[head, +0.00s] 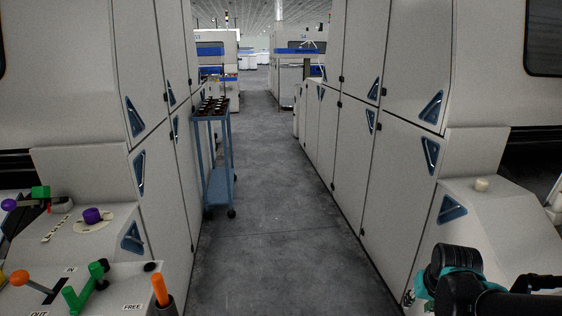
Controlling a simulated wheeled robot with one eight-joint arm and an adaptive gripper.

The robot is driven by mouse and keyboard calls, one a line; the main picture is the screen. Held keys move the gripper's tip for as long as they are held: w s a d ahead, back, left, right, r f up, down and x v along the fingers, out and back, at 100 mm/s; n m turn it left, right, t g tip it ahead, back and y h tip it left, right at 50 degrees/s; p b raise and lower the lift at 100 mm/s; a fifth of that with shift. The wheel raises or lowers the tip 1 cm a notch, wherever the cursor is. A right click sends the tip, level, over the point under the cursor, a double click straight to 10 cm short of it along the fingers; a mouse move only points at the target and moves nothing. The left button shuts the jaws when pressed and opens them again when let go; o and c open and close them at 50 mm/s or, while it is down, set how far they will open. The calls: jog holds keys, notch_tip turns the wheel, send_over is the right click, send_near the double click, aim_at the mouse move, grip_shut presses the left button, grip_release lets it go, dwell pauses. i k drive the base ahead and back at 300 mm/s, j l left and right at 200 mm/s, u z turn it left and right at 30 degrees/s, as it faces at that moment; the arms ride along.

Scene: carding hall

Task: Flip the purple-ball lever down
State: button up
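A purple ball (8,204) shows at the far left edge, on the pale machine's control ledge. A dark stem seems to run from it toward a green block (40,192); its exact tilt is hard to tell. A separate purple knob (92,215) sits on a cream disc to its right. My black and teal arm shows at the lower right, far from the purple ball on the other side of the aisle. I cannot make out my gripper's fingers in this view.
In front of the ledge are an orange-ball lever (20,277), a green lever (82,292) and an orange handle (160,290). A blue trolley (217,183) with dark items stands along the left cabinets. The grey aisle floor (270,200) is clear between the cabinet rows.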

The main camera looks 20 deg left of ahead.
aim_at(8, 205)
jog(key=i+u, duration=0.2)
jog(key=u, duration=0.25)
jog(key=i+u, duration=0.2)
jog(key=u, duration=0.25)
jog(key=i+l+u, duration=0.15)
jog(key=u, duration=0.35)
jog(key=i+l+u, duration=0.15)
jog(key=u, duration=0.3)
jog(key=i+l+u, duration=0.25)
jog(key=u, duration=0.2)
jog(key=i+l+u, duration=0.2)
jog(key=l+u, duration=0.3)
jog(key=i+l+u, duration=0.15)
jog(key=l+u, duration=0.3)
jog(key=j, duration=0.1)
